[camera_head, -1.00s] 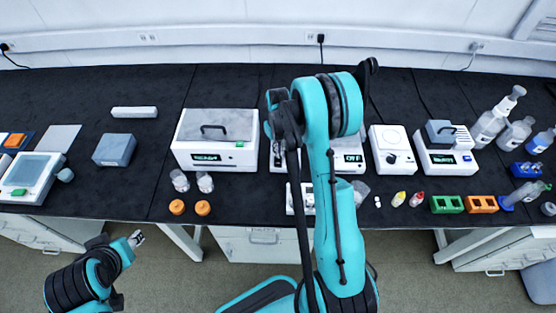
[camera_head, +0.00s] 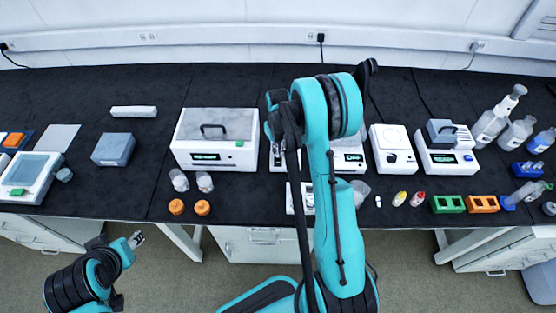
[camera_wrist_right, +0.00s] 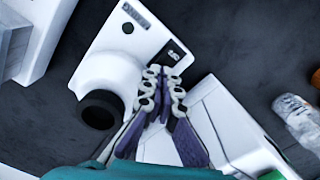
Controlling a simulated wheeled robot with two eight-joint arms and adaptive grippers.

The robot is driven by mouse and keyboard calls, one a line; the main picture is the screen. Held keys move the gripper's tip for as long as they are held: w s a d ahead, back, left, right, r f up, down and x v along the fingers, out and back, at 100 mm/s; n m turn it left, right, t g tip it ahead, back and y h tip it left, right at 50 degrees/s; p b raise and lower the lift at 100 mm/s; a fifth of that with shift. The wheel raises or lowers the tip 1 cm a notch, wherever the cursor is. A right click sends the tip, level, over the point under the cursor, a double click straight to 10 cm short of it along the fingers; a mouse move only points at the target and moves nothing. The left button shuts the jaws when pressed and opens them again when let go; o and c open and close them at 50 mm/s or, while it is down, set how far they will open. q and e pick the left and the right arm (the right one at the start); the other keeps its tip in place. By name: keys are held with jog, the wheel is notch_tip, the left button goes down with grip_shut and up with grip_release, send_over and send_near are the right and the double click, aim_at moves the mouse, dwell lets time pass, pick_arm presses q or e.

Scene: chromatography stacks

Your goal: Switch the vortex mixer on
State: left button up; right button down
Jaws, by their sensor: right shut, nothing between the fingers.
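The vortex mixer (camera_wrist_right: 142,42) shows in the right wrist view as a white body with a rounded head and a black cup (camera_wrist_right: 98,108). My left gripper (camera_head: 137,239) is low in front of the bench, too small to judge.
A white device (camera_wrist_right: 232,120) stands close beside the fingers in the wrist view, with a clear vial (camera_wrist_right: 298,112) farther right. In the head view, orange caps (camera_head: 202,208) lie left of my right arm. A white knobbed device (camera_head: 393,150) stands to its right.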

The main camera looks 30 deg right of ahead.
jog(key=shift+f+b, duration=0.55)
jog(key=shift+f, duration=0.2)
jog(key=shift+r, duration=0.1)
jog(key=shift+r+p, duration=2.05)
jog(key=shift+r, duration=1.4)
